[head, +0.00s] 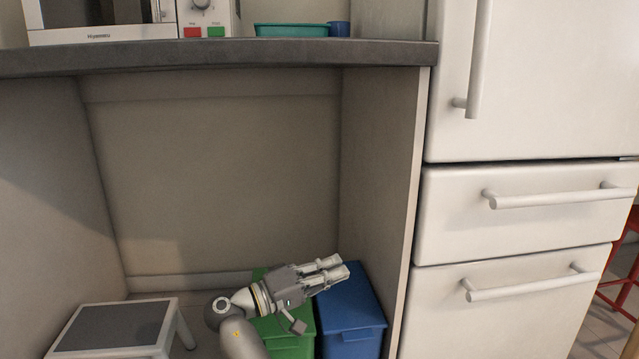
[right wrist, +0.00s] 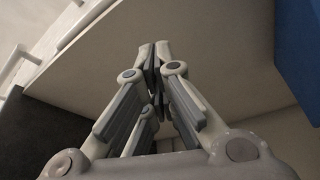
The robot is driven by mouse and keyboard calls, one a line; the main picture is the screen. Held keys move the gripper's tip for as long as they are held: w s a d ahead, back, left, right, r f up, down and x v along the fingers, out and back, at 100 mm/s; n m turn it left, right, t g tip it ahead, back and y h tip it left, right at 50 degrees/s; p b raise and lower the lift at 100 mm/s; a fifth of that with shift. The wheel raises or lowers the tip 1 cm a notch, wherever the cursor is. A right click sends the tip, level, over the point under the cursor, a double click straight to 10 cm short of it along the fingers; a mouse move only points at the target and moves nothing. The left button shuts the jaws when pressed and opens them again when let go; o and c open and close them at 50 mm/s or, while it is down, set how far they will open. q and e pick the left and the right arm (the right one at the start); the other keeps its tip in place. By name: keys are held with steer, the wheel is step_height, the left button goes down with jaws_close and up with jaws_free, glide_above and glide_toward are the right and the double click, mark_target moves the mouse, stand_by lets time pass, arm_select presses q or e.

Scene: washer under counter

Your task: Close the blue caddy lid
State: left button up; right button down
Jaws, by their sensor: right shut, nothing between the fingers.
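The blue caddy (head: 352,318) stands on the floor under the counter, against the right side panel. Its blue lid (head: 350,297) appears to lie flat over the top, though my right gripper hides its far left part. My right gripper (head: 338,270) is above the back of the blue lid, fingers pointing right. I cannot tell whether it touches the lid. In the right wrist view its fingers (right wrist: 155,50) are shut with nothing between them. A blue surface (right wrist: 298,50) shows at that view's upper right. My left gripper is not in view.
A green caddy (head: 290,340) stands left of the blue one, partly behind my right arm. A step stool (head: 115,328) is at lower left. The counter (head: 240,57) hangs above, and white drawers (head: 520,215) stand to the right. The alcove's middle is open.

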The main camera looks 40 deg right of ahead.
steer(key=b, duration=0.1)
glide_above(334, 322)
steer(key=s+a, duration=0.3)
step_height(334, 322, down, 9)
steer(key=shift+s+a+f, duration=0.1)
steer(key=shift+s+f, duration=0.2)
steer(key=shift+f, duration=0.15)
steer(key=v, duration=0.7)
steer(key=shift+a, duration=0.25)
steer(key=shift+f, duration=0.1)
